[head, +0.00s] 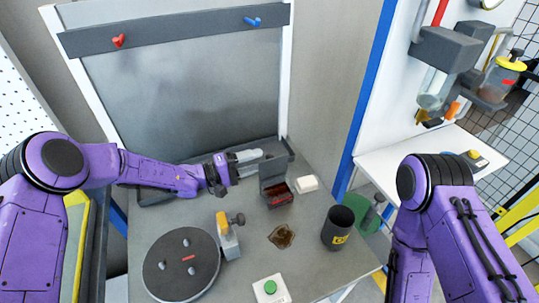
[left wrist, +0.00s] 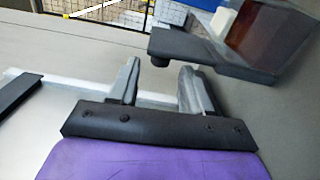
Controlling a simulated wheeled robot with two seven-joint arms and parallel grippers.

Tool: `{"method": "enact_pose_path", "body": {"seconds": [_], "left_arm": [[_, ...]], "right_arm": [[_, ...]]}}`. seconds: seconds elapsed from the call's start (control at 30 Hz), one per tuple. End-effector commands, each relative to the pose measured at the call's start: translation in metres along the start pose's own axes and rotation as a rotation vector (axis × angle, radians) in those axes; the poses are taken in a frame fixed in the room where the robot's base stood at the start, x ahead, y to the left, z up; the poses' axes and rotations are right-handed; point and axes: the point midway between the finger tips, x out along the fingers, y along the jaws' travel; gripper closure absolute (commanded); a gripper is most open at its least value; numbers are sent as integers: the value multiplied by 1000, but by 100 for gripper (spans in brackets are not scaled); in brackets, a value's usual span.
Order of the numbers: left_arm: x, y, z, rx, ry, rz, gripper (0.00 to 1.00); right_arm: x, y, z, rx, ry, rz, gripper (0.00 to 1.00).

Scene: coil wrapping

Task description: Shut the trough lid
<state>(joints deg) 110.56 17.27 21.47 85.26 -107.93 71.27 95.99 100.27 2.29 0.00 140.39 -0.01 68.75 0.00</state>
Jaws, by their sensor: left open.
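The small dark grey trough (head: 279,196) sits at the back of the grey table, with reddish-brown contents showing inside. Its lid (head: 272,170) stands up at the trough's back, open. My left gripper (head: 262,160) is open and empty, just left of and behind the raised lid, apart from it as far as I can see. In the left wrist view the open fingers (left wrist: 156,70) show with nothing between them. There the trough (left wrist: 262,40) is at the upper right, with a dark part bearing a round knob (left wrist: 175,60) near the right finger. My right gripper is out of view.
A white block (head: 307,184) is right of the trough. A grey panel (head: 185,100) rises behind.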

Motion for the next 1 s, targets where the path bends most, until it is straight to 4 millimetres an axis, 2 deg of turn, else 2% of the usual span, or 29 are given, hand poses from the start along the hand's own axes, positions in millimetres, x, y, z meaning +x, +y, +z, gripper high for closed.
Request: {"method": "enact_pose_path", "body": {"seconds": [0.1,0.23,0.37,0.57,0.6,0.73,1.0], "left_arm": [[26,3,1,-1,-1,0,51],[44,2,0,1,-1,-1,51],[52,0,0,1,0,0,51],[52,0,0,0,0,0,51],[52,0,0,0,0,0,58],[52,0,0,0,0,0,100],[52,0,0,11,0,0,100]], "right_arm": [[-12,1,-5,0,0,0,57],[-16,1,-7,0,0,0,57],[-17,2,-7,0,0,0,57],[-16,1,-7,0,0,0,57],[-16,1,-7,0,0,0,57],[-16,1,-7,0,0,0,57],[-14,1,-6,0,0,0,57]]}}
